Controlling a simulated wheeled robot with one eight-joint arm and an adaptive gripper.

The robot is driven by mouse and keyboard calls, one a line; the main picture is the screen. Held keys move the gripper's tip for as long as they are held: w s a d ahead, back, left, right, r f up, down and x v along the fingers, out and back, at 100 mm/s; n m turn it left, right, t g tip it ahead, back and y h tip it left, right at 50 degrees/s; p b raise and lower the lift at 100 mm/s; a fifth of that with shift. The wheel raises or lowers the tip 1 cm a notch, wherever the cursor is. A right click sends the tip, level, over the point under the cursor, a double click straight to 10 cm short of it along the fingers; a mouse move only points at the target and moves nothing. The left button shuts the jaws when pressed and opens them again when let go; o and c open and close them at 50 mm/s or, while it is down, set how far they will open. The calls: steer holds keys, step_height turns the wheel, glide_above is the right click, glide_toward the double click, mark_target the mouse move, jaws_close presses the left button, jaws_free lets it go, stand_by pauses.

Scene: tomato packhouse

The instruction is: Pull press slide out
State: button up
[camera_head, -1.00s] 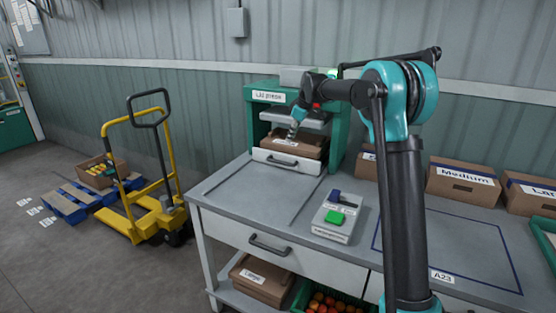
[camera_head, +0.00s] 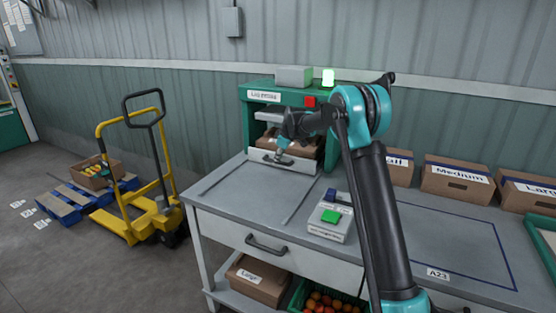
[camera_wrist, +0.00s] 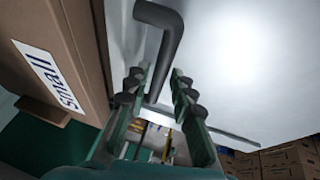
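The green lid press (camera_head: 259,97) stands at the back of the bench. Its white slide (camera_head: 307,166) is in the press, with a dark handle on its front. A brown box (camera_head: 268,143) sits on the slide; its label reads "small" in the wrist view (camera_wrist: 85,50). My gripper (camera_head: 282,158) is low at the slide front. In the wrist view, the dark handle (camera_wrist: 168,40) reaches down between my open fingers (camera_wrist: 158,88), with a gap beside it. My arm hides part of the box and press opening.
The bench top (camera_head: 240,195) in front of the slide is clear. A control box with a green button (camera_head: 331,216) stands to the right. Lidded boxes (camera_head: 456,180) line the back right. A yellow pallet truck (camera_head: 140,190) stands left on the floor.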

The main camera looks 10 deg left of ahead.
jaws_close()
stand_by(0.4)
steer(key=s+a, duration=0.3)
steer(key=s, duration=0.7)
steer(key=s+a, duration=0.4)
steer(key=s, duration=0.6)
steer(key=s+a, duration=0.4)
steer(key=s, duration=0.6)
steer(key=shift+s, duration=0.2)
jaws_free()
